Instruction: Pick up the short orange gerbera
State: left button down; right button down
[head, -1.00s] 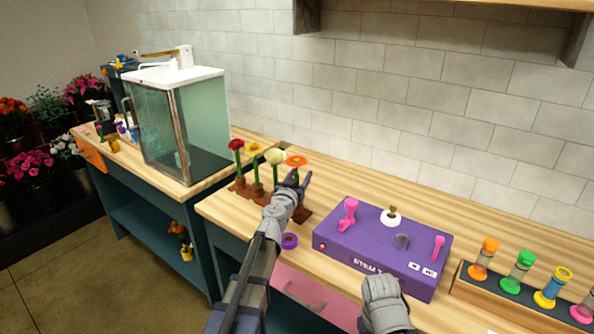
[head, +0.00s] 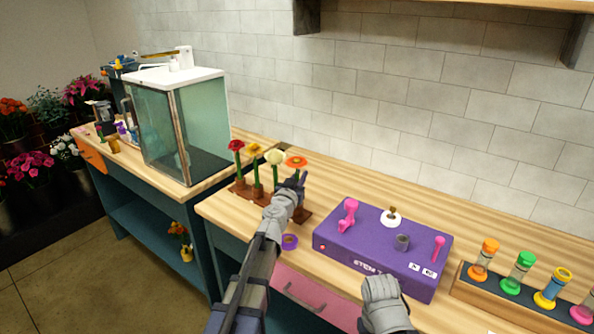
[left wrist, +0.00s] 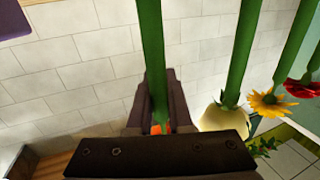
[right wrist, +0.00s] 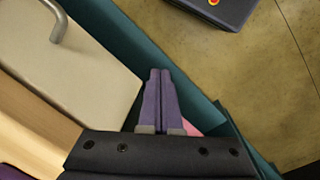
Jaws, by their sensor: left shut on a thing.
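The orange gerbera (head: 296,161) stands upright at the right end of the brown rack (head: 304,215) in the head view. My left gripper (head: 301,180) is just below its bloom, shut on its green stem. In the left wrist view the stem (left wrist: 152,50) runs between the fingers, with a bit of the orange bloom (left wrist: 157,129) showing past them. The stem's lower end is hidden behind my arm in the head view. My right gripper (right wrist: 160,95) is shut and empty in the right wrist view; its fingers do not show in the head view.
A cream flower (head: 274,157), a yellow flower (head: 253,149) and a red flower (head: 236,145) stand left of it in the rack. A purple tape roll (head: 289,242) lies in front. A purple box (head: 372,255) is to the right, a glass cabinet (head: 205,130) to the left.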

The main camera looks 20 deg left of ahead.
pick_arm(q)
jog(key=shift+r, duration=0.15)
notch_tip(320, 180, up, 10)
jog(key=p, duration=1)
notch_tip(320, 180, up, 7)
jog(key=p, duration=0.7)
jog(key=shift+d, duration=0.1)
dwell(0.4)
